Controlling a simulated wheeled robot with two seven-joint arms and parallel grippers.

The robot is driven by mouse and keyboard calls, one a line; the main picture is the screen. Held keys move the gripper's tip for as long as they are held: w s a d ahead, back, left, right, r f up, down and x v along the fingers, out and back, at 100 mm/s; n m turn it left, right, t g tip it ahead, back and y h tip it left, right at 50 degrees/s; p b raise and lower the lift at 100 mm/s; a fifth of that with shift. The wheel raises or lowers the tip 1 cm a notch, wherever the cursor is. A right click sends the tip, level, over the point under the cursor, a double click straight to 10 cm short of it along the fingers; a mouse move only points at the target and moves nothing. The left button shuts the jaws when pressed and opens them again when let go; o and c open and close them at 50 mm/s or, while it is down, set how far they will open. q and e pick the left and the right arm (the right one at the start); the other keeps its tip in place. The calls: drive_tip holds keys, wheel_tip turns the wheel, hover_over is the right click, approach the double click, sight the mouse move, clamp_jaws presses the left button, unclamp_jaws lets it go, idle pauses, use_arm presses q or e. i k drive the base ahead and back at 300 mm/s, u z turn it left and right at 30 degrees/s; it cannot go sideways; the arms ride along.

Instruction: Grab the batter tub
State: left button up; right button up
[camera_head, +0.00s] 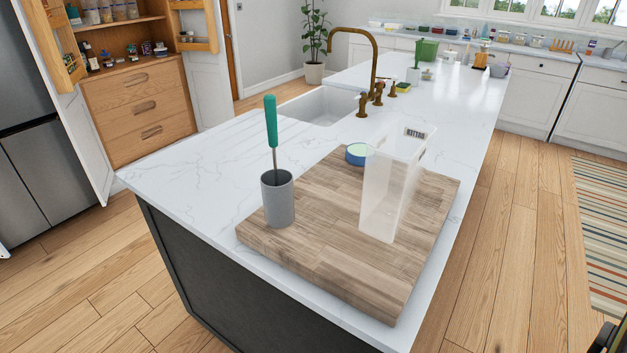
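The batter tub (388,190) is a tall, translucent white container in the head view. It stands upright on a wooden board (330,262) on the island, right of centre. A dark label near its rim bears lettering that appears reversed. The tub looks empty. Dark parts at the bottom right corner seem to be the edge of my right gripper (608,338), far from the tub; its opening cannot be made out. My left gripper is not in view.
A grey cup (278,199) holding a teal-handled tool (271,125) stands at the board's left edge. The sink (322,106) and brass faucet (375,62) are farther back. The marble counter's left part is clear.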

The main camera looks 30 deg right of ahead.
sight(397, 159)
drive_tip(key=u, duration=1.05)
drive_tip(key=i, duration=1.55)
drive_tip(key=z, duration=3.55)
